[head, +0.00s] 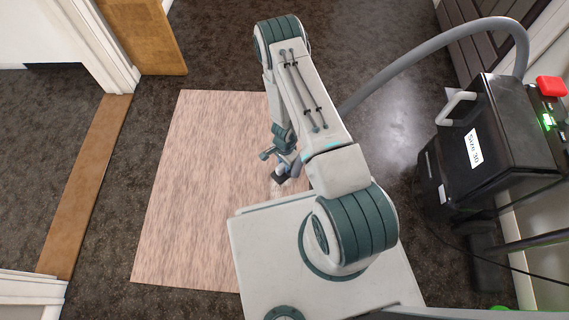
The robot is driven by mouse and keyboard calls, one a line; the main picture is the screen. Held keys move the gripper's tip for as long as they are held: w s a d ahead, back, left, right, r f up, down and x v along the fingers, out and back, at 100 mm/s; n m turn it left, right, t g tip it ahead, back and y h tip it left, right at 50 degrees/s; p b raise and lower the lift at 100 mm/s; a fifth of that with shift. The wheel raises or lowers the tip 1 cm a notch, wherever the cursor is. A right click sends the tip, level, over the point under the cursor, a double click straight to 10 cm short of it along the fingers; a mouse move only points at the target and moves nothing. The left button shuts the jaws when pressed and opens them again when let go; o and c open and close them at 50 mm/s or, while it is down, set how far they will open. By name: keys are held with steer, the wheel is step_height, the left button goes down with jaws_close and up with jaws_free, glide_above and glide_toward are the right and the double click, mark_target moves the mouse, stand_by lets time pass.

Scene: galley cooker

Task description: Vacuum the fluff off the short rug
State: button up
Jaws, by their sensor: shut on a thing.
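The short rug (200,190) is pale pink-beige with a streaky pile and lies flat on the dark floor. The vacuum (495,130) is a black box at the right with a white handle, a label, a red button and a green light. Its grey hose (432,42) arcs over and down behind my arm. My gripper (281,168) is low over the rug's right part, shut on what looks like the hose's nozzle (281,177), small and dark-ended. My arm hides part of the hose and rug. I cannot clearly make out any fluff on the visible rug.
A wooden door (150,35) stands open at the upper left, beside a white frame and a brown threshold strip (85,190). A dark cable (470,243) runs along the floor below the vacuum. The floor beyond the rug is clear.

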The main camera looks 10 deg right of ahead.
steer(key=shift+f+b, duration=0.7)
steer(key=shift+f, duration=0.05)
stand_by(1.0)
stand_by(0.4)
steer(key=shift+s+a, duration=0.15)
steer(key=shift+s, duration=0.4)
stand_by(0.8)
steer(key=shift+w, duration=0.1)
steer(key=shift+w+d, duration=0.2)
steer(key=shift+w, duration=0.35)
steer(key=shift+w+d, duration=0.15)
steer(key=shift+w, duration=0.35)
steer(key=shift+s+a, duration=0.2)
steer(key=shift+s, duration=0.4)
steer(key=shift+s+a, duration=0.15)
steer(key=shift+s, duration=0.4)
steer(key=shift+w, duration=0.1)
